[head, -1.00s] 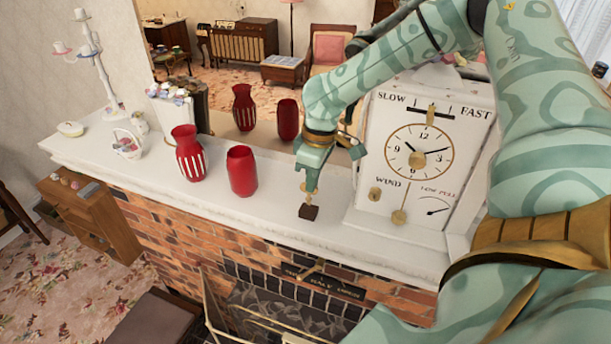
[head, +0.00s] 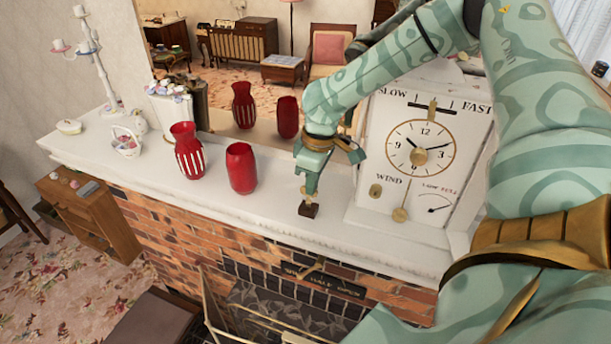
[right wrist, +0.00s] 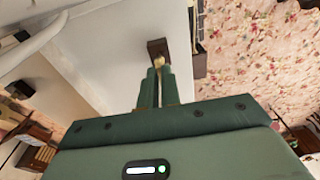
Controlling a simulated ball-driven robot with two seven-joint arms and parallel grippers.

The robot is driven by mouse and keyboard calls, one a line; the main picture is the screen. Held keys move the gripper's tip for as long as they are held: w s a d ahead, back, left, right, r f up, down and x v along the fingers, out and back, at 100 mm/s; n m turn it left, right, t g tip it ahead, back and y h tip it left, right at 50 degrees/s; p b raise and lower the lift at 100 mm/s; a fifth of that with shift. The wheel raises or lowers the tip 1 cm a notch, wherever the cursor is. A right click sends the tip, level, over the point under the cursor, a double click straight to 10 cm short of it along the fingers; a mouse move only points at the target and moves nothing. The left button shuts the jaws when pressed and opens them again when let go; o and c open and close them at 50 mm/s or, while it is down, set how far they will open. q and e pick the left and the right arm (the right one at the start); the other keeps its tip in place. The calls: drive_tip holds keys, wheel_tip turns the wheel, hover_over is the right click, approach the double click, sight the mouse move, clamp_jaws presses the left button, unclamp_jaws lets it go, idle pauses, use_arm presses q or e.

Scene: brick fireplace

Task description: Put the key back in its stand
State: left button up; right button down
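The small golden key (head: 309,195) is upright at the tip of my right gripper (head: 308,188), which looks shut on its upper part. The stand (head: 308,210) is a small dark block on the white mantel, directly below the key. The key's lower end meets the top of the stand in the head view; I cannot tell how deep it sits. In the right wrist view, the green fingers (right wrist: 158,86) are close together, with a bit of the key (right wrist: 159,63) between their tips and the stand (right wrist: 157,48). My left gripper is not in view.
A white clock (head: 424,150) stands on the mantel (head: 270,215), close to the right of my gripper. Two red vases (head: 188,152) (head: 241,168) stand to the left. A mirror (head: 225,45) is behind. The mantel's front edge is near the stand.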

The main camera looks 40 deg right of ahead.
drive_tip(key=shift+f+b, duration=0.3)
drive_tip(key=shift+f, duration=0.3)
drive_tip(key=c, duration=1.1)
unclamp_jaws()
drive_tip(key=shift+o, duration=0.2)
drive_tip(key=shift+r, duration=0.1)
wheel_tip(320, 180, up, 5)
drive_tip(key=p, duration=0.5)
drive_tip(key=shift+s+r+p, duration=0.1)
drive_tip(key=shift+r+p, duration=0.4)
drive_tip(key=shift+r, duration=0.4)
